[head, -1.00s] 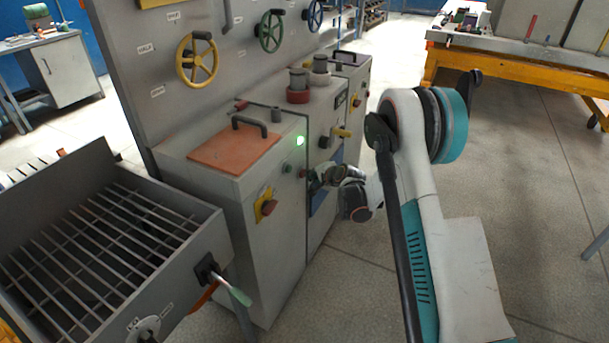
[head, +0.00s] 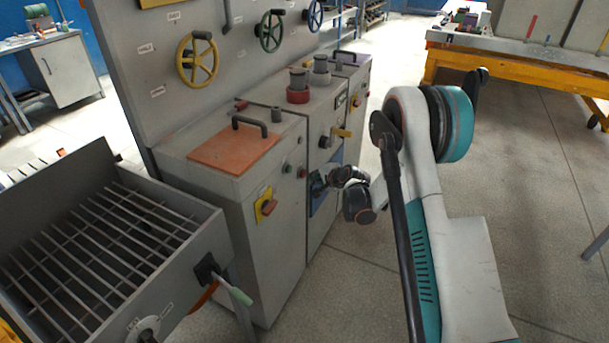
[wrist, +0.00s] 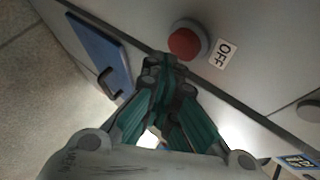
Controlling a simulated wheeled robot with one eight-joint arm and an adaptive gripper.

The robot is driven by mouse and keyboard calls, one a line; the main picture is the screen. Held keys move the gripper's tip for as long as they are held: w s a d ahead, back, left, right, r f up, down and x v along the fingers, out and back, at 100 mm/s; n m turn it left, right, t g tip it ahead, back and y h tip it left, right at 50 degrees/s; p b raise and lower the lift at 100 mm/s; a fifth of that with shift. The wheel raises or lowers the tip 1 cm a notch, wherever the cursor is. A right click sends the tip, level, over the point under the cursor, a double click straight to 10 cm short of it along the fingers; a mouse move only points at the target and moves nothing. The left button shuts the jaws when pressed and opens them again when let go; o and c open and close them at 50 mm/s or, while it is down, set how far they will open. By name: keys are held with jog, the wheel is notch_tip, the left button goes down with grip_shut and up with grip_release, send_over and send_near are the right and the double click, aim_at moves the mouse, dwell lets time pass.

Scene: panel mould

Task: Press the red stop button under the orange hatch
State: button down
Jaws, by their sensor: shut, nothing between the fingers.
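The orange hatch (head: 235,147) lies closed on top of the near grey cabinet, with a black handle on it. The red button (head: 301,173) is on the cabinet front below the hatch, right of a green button (head: 286,168). In the wrist view the red button (wrist: 185,43) is round, in a grey collar, beside an "OFF" label (wrist: 223,54). My gripper (wrist: 163,65) is shut and empty, its tips just beside the button in the picture and seemingly apart from it. In the head view my gripper (head: 317,184) is right of the button.
A yellow plate with a red-orange switch (head: 267,206) is lower on the same cabinet front. A blue panel with a handle (wrist: 98,52) is left of my gripper in the wrist view. A grated tray (head: 100,240) stands at the left.

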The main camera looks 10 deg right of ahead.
jog(key=shift+s+d, duration=0.1)
jog(key=shift+d, duration=0.05)
jog(key=s+d, duration=0.1)
jog(key=d, duration=0.1)
jog(key=s+d, duration=0.1)
jog(key=d, duration=0.1)
jog(key=shift+s, duration=0.4)
jog(key=shift+r, duration=0.1)
dwell(0.7)
jog(key=s+a+r+n+g+h, duration=0.1)
jog(key=s+a+r+n, duration=0.15)
jog(key=s+r, duration=0.8)
jog(key=s+a+r+n+g+h, duration=0.1)
jog(key=s+r+n, duration=0.3)
jog(key=s+r, duration=0.65)
jog(key=s+r+n+g+h, duration=0.1)
jog(key=s+r+n, duration=0.1)
jog(key=s, duration=1)
jog(key=s+d+r+n+g+h, duration=0.1)
jog(key=s+n, duration=0.3)
jog(key=s, duration=0.9)
jog(key=shift+s+d+r, duration=0.15)
jog(key=shift+s+r, duration=0.05)
jog(key=shift+r, duration=0.45)
